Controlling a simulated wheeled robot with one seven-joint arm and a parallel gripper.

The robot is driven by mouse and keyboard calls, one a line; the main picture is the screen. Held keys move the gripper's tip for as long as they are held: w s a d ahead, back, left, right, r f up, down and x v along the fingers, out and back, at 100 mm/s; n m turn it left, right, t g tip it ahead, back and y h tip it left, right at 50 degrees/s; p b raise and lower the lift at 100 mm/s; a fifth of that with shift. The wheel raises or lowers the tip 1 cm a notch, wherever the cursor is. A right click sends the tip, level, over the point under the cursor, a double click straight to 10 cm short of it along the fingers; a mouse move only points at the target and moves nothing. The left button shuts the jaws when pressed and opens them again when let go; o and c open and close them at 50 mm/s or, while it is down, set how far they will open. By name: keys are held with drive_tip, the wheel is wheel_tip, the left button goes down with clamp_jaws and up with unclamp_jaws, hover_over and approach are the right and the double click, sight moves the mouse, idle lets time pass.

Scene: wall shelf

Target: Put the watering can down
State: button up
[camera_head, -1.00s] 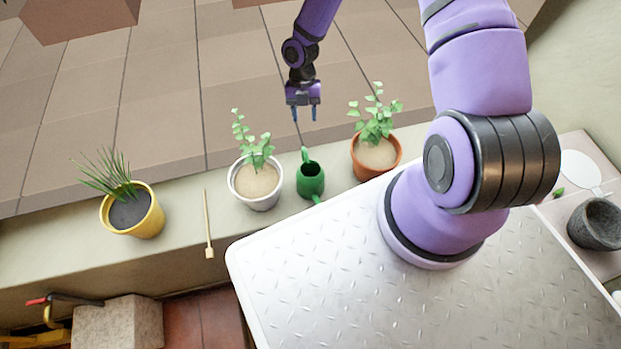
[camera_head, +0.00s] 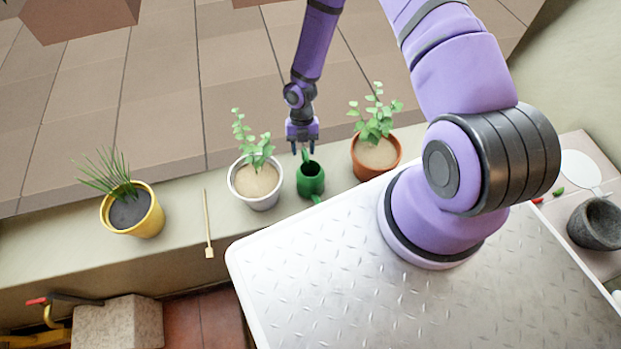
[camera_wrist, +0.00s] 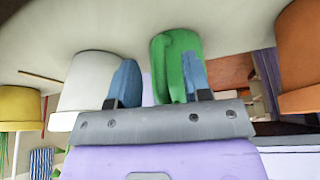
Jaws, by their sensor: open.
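The green watering can (camera_head: 311,181) stands upright on the ledge between the white pot and the terracotta pot. My gripper (camera_head: 302,150) is open and points down at the far side of the can, close to its top. In the wrist view the can (camera_wrist: 172,62) shows beyond my gripper (camera_wrist: 160,84), with its handle near the right blue finger. The left finger lies towards the white pot. The space between the fingers is empty apart from the can's edge behind it. Whether a finger touches the can I cannot tell.
A white pot (camera_head: 256,198) with a leafy plant stands close left of the can, and a terracotta pot (camera_head: 366,171) close right. A yellow pot (camera_head: 149,220) and a thin wooden stick (camera_head: 207,225) are farther left. The ledge between yellow and white pots is mostly free.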

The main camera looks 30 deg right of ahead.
drive_tip(key=shift+x, duration=0.95)
clamp_jaws()
drive_tip(key=shift+w, duration=0.1)
